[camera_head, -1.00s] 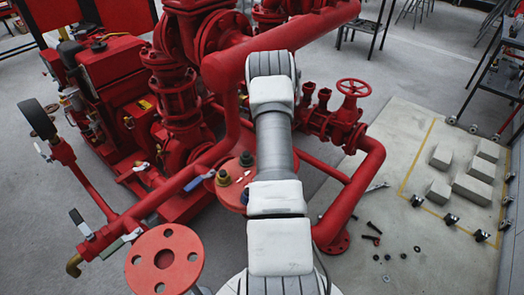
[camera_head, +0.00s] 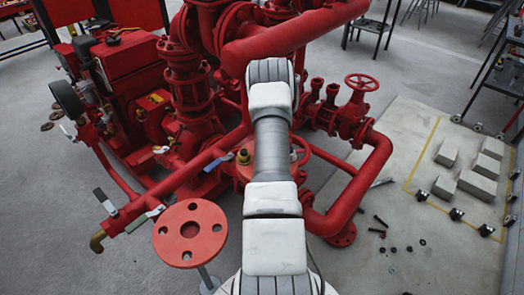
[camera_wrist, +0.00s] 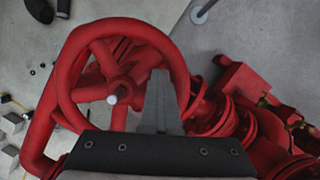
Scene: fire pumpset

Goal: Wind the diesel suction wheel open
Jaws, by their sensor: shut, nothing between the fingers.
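A red handwheel (camera_wrist: 112,96) with several spokes and a pale hub nut fills the left and middle of the wrist view. My gripper (camera_wrist: 160,76) is shut and empty. Its narrow grey fingers overlap the right side of the wheel's rim in that view. I cannot tell whether they touch it. In the head view my arm hides my gripper, and a curved red rim (camera_head: 305,150) shows just right of the arm. I cannot tell for sure that it is the same wheel. Another red handwheel (camera_head: 361,82) stands in plain sight on a valve further right.
A thick red pipe (camera_head: 378,165) bends down to the floor at the right. A round flange (camera_head: 190,233) stands at the lower left. Red pump pipework (camera_head: 185,90) crowds the left. Bolts (camera_head: 380,221) and grey blocks (camera_head: 478,187) lie on the pale slab.

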